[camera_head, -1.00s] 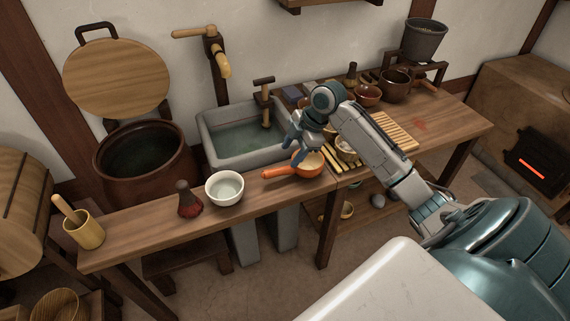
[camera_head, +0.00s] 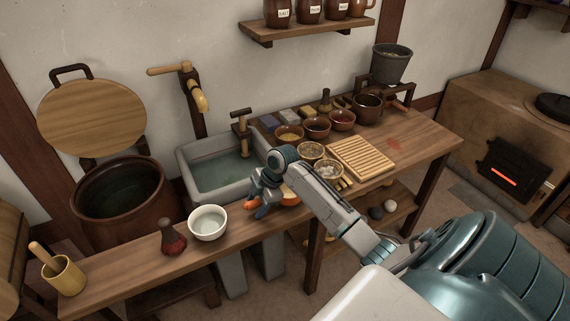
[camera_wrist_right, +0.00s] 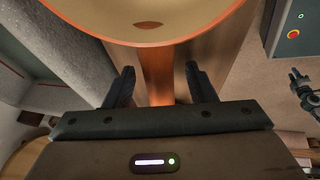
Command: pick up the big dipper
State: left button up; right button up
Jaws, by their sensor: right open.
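The big dipper, an orange dipper with a round bowl, lies at the counter's front edge beside the sink. In the head view my right gripper (camera_head: 262,200) covers much of it; parts of its orange bowl (camera_head: 289,196) and handle (camera_head: 250,205) show. In the right wrist view the pale inside and orange rim of the bowl (camera_wrist_right: 150,38) fill the top. The dipper's handle (camera_wrist_right: 157,75) runs down between the two dark fingers of my right gripper (camera_wrist_right: 160,88). The fingers are open, with gaps on both sides of the handle. My left gripper is not in view.
A white bowl (camera_head: 208,223) and a dark red brush-like thing (camera_head: 173,240) stand left of the dipper. The stone sink (camera_head: 190,160) is behind it. Small bowls (camera_head: 311,151) and a slatted board (camera_head: 362,158) lie to the right, near my arm.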

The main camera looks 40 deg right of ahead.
grip_shut()
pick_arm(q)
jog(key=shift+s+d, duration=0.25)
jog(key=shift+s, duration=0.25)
pick_arm(e)
jog(key=shift+r, duration=0.1)
